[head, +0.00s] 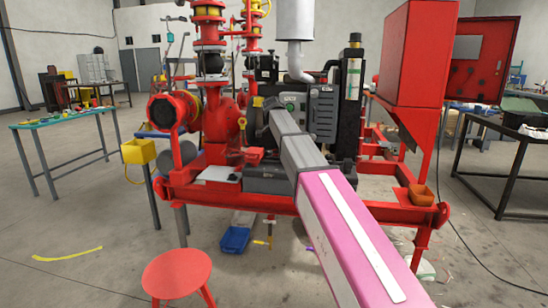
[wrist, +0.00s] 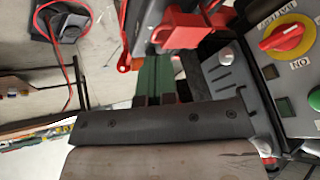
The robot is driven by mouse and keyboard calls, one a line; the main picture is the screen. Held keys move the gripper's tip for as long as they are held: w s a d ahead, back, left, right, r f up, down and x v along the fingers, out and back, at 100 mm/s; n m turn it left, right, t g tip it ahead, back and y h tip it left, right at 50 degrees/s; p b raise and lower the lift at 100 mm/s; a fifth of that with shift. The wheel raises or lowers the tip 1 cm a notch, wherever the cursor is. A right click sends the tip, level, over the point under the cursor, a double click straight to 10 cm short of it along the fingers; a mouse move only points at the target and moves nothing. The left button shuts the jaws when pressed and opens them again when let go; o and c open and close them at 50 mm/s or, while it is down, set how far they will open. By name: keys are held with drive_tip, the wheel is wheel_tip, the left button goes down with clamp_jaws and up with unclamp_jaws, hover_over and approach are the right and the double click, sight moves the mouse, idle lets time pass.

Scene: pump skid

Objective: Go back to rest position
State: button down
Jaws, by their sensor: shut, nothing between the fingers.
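My arm (head: 325,200), pink and grey, reaches forward over the red pump skid (head: 190,188) towards the grey engine box. My gripper (wrist: 155,72) shows in the wrist view beyond its dark body. Its green-faced fingers are together with nothing between them. In the head view the gripper is largely hidden by the arm and machinery. In the wrist view a grey panel with a red knob on a yellow disc (wrist: 287,37) is close at the right. A red part (wrist: 190,26) lies just ahead of the fingers.
A red cabinet (head: 418,55) stands right of the arm. A red stool (head: 176,273) is at the front left. A green-topped table (head: 65,118) is at left and a dark table (head: 515,130) at right. Open floor lies at the front left.

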drive_tip(key=s+d+f+n+g+y, duration=0.1)
drive_tip(key=s+d+f+n, duration=0.25)
drive_tip(key=s+f, duration=0.55)
drive_tip(key=s+d+f+n+g+y, duration=0.1)
drive_tip(key=s+d+f+n, duration=0.4)
drive_tip(key=f, duration=0.7)
drive_tip(key=s+d+f+n+g+y, duration=0.1)
drive_tip(key=s+d+f+n, duration=0.15)
drive_tip(key=s+f, duration=0.7)
drive_tip(key=s+d+f+n+g+y, duration=0.1)
drive_tip(key=s+d+f+n, duration=0.1)
drive_tip(key=s+f, duration=0.7)
drive_tip(key=shift+s+d+f+n+y, duration=0.35)
drive_tip(key=shift+s+n, duration=0.35)
drive_tip(key=shift+s, duration=0.55)
drive_tip(key=shift+a, duration=0.1)
